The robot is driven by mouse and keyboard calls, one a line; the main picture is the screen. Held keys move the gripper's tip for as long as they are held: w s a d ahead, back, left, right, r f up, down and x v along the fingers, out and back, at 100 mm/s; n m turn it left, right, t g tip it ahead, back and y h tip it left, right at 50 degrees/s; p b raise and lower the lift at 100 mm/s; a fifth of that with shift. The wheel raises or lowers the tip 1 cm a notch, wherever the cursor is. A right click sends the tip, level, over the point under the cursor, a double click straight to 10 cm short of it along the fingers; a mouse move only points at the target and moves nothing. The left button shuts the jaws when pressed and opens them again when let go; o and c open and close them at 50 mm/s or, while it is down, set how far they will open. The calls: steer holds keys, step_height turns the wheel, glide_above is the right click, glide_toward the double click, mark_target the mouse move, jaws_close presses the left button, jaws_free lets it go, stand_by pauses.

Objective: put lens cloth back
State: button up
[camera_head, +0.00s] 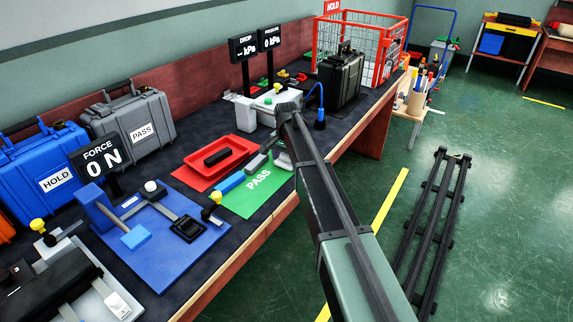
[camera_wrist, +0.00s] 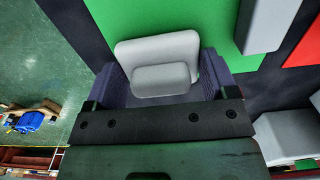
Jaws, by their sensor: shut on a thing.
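A pale grey, round-cornered pad with a smaller raised block on it, apparently the lens cloth (camera_wrist: 152,50), sits between the dark purple fingers of my gripper (camera_wrist: 160,85) in the wrist view. My gripper is shut on it. In the head view my gripper is largely hidden behind my arm, near the right end of the green PASS mat (camera_head: 262,200). In the wrist view the pad overlaps the edge of the green mat (camera_wrist: 200,15); I cannot tell whether it touches the mat.
A blue fixture board (camera_head: 165,255) stands left, a white unit (camera_head: 262,110) and black case (camera_head: 340,78) farther back. The bench's front edge is close.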

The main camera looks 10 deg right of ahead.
steer(key=shift+f, duration=0.1)
steer(key=o, duration=0.8)
steer(key=shift+c, duration=0.2)
step_height(320, 180, up, 13)
steer(key=p, duration=1.2)
steer(key=s+n, duration=0.9)
steer(key=s, duration=2.5)
steer(key=shift+f, duration=0.3)
